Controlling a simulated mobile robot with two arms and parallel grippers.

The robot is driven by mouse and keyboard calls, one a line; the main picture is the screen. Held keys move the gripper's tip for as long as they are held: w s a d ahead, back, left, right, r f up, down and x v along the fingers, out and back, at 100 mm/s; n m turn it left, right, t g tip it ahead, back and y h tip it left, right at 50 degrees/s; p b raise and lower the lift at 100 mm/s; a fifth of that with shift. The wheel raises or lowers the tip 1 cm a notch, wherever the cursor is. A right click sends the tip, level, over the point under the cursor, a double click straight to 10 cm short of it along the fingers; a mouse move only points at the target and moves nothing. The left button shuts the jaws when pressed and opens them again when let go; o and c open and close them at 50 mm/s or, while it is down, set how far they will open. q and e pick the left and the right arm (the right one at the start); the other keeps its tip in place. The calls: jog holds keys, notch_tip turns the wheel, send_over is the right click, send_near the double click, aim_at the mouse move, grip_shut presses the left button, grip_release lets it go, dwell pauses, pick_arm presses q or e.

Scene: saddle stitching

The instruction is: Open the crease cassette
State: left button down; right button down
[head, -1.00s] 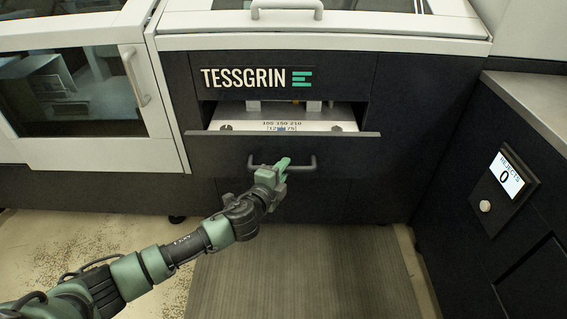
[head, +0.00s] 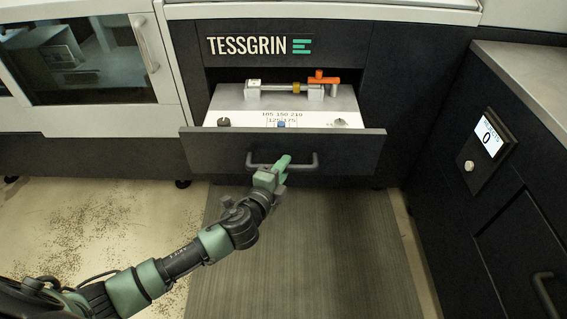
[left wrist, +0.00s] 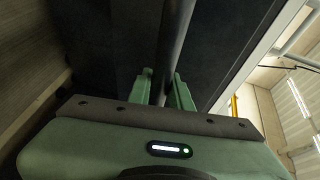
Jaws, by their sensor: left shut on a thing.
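The crease cassette (head: 240,141) is a dark-fronted drawer under the TESSGRIN label, and it stands well out of the machine. Its pale inner plate (head: 230,101) carries printed numbers, dark knobs, a small blue part, and a metal bar with an orange handle (head: 322,80). A dark bar handle (head: 305,166) is on its front. My left gripper (head: 281,165) is shut on this handle near its middle. In the left wrist view the handle (left wrist: 174,45) runs between the two green fingers (left wrist: 168,88). My right gripper is not in view.
A dark cabinet with a reject counter (head: 490,137) reading 0 stands at the right. A glass-doored unit (head: 75,60) is at the left.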

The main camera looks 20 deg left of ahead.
pick_arm(q)
jog(key=shift+f, duration=0.15)
jog(key=c, duration=1.3)
grip_release()
jog(key=shift+s, duration=0.35)
jog(key=d+v, duration=0.1)
jog(key=v, duration=0.6)
jog(key=shift+a, duration=0.5)
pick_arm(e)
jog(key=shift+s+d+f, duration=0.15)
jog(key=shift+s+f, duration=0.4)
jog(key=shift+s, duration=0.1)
